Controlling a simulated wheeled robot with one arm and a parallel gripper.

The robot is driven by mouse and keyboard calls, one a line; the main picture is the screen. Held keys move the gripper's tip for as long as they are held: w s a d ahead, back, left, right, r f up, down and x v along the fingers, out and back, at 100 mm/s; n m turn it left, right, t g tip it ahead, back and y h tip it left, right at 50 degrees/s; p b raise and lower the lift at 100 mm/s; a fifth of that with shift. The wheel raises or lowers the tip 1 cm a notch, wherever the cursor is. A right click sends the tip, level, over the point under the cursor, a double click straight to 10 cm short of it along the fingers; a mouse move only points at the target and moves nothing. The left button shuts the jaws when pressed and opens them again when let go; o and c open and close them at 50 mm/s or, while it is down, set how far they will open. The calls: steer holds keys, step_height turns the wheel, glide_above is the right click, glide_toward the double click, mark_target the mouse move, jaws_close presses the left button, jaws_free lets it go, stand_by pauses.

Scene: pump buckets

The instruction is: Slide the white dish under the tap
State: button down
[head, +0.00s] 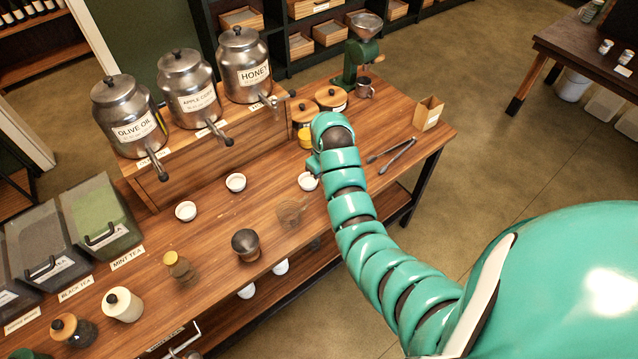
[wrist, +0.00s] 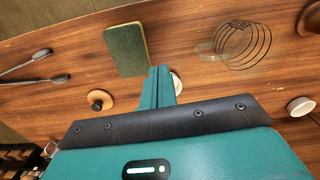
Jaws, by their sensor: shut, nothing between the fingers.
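Three small white dishes stand on the wooden counter in the head view: a left one (head: 185,211), a middle one (head: 236,182) and a right one (head: 307,181) beside my arm's end. Three steel dispensers stand on a raised wooden shelf, with an olive oil tap (head: 158,169), an apple cider tap (head: 221,134) and a honey tap (head: 271,101). My gripper (wrist: 160,76) is shut and empty. In the wrist view a white dish (wrist: 177,84) shows just right of the fingers, partly hidden by them. Another white dish (wrist: 300,106) lies farther right. I cannot tell whether the fingers touch the near dish.
Wooden-lidded jars (head: 331,98) and a grinder (head: 362,55) stand behind. Counter between dishes and shelf looks clear.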

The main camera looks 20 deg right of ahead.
mark_target(316, 193)
step_height(316, 193, down, 9)
steer(key=b, duration=0.6)
steer(key=shift+w+f, duration=0.25)
steer(key=shift+f, duration=0.05)
steer(key=shift+w+a+r+p, duration=0.1)
steer(key=shift+w+a+p, duration=0.2)
steer(key=shift+w, duration=0.25)
steer(key=shift+w+a+p, duration=0.15)
steer(key=shift+w+p, duration=0.1)
steer(key=shift+w, duration=0.25)
steer(key=shift+w+a+p, duration=0.3)
steer(key=shift+w, duration=0.3)
steer(key=shift+f, duration=0.2)
